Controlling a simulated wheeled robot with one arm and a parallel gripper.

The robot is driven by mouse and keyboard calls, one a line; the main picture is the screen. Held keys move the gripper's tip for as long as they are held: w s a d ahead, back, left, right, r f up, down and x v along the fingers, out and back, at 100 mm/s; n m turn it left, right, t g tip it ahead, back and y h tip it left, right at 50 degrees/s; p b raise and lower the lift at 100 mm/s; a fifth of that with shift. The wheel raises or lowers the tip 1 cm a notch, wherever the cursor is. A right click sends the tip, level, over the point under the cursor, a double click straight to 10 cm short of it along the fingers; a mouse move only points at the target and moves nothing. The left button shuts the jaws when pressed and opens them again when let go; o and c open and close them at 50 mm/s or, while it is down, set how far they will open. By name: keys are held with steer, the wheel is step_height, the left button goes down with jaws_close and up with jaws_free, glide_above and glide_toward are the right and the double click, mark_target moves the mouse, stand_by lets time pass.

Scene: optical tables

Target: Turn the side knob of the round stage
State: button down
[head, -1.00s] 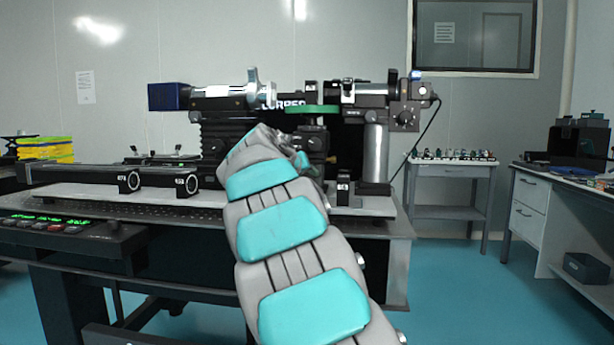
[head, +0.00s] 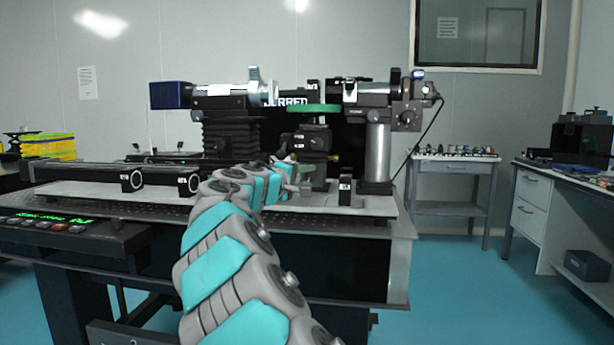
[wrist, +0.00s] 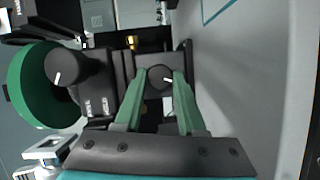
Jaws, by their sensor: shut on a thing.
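The round stage has a green disc (head: 313,108) on a dark post block in the head view. The disc also shows at the left of the wrist view (wrist: 35,85). A large black knob (wrist: 70,76) with a white mark sits beside the disc. My gripper's green fingers are shut on this smaller knob. In the head view my forearm hides much of the gripper, below the stage.
A horizontal tube assembly (head: 225,95) stands left of the stage and a silver post (head: 377,152) right of it. A small black block (head: 345,190) stands on the table's front right. A side table (head: 450,165) is at the back right, with open floor before it.

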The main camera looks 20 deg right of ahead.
steer(key=shift+n+h, duration=0.4)
steer(key=shift+n, duration=0.3)
steer(key=c, duration=0.5)
jaws_free()
